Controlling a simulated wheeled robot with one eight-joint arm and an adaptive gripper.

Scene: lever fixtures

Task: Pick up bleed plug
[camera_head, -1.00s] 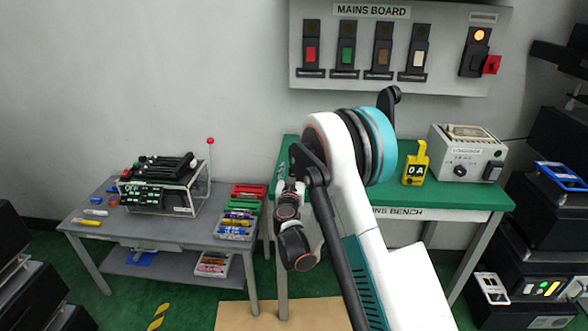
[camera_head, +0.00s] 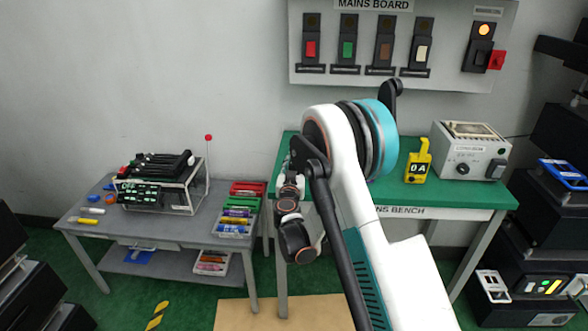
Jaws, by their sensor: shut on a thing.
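I cannot tell which thing in the head view is the bleed plug. Small loose pieces lie at the left of the grey table (camera_head: 180,235): a yellow one (camera_head: 88,221), a white one (camera_head: 93,210) and an orange one (camera_head: 111,199). My arm rises from the bottom in front of the green bench. Its dark wrist joints hang between the grey table and the bench. My gripper's fingers do not show, nor does anything they hold.
The green bench (camera_head: 385,190) bears a yellow meter (camera_head: 418,165) and a grey box (camera_head: 468,150). Dark equipment stands far right.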

